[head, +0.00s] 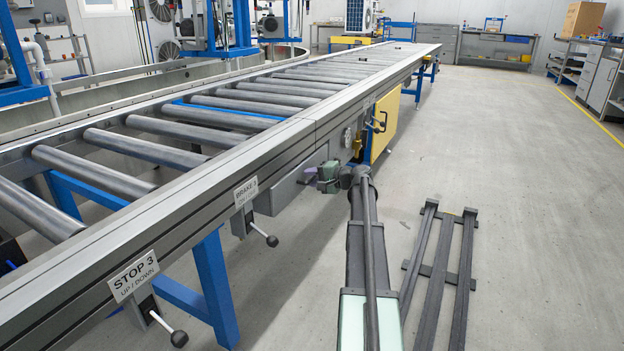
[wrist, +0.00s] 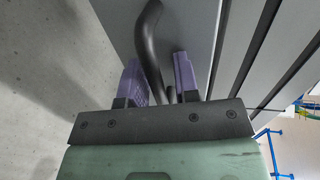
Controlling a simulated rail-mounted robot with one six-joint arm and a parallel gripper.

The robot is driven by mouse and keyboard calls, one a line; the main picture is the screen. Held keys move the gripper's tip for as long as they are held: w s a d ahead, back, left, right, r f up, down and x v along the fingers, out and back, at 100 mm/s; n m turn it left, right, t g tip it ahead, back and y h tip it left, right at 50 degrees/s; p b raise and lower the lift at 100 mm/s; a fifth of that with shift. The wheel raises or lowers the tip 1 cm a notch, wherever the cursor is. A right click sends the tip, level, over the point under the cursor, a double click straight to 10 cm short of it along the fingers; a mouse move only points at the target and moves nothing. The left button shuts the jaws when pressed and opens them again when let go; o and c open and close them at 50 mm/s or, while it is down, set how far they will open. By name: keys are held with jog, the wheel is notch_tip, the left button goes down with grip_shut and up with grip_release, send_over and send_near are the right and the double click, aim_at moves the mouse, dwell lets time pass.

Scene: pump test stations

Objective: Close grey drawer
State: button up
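A grey box-like drawer (head: 288,192) sits under the near side rail of the roller conveyor. How far out it stands is hard to tell. My gripper (head: 312,171) is beside its far end in the head view, small and partly merged with the rail parts. In the wrist view my gripper (wrist: 158,80) has two purple fingers standing apart. A dark curved handle (wrist: 148,40) runs down between them, in front of a flat grey face (wrist: 185,30). The handle is nearer the left finger. Whether it touches a finger is unclear, and its lower end is partly hidden.
The roller conveyor (head: 215,125) fills the left side. Levers with STOP 3 (head: 134,275) and BRAKE 3 (head: 246,192) plates stick out below its rail. A yellow cabinet (head: 385,125) stands farther along. A dark metal frame (head: 438,265) lies on the floor at right. Open floor lies beyond it.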

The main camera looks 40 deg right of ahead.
jog(key=shift+o, duration=0.5)
jog(key=shift+s, duration=0.1)
jog(key=p+v, duration=0.2)
jog(key=v, duration=0.8)
jog(key=shift+s+d, duration=0.2)
jog(key=shift+s, duration=0.15)
jog(key=shift+r, duration=0.15)
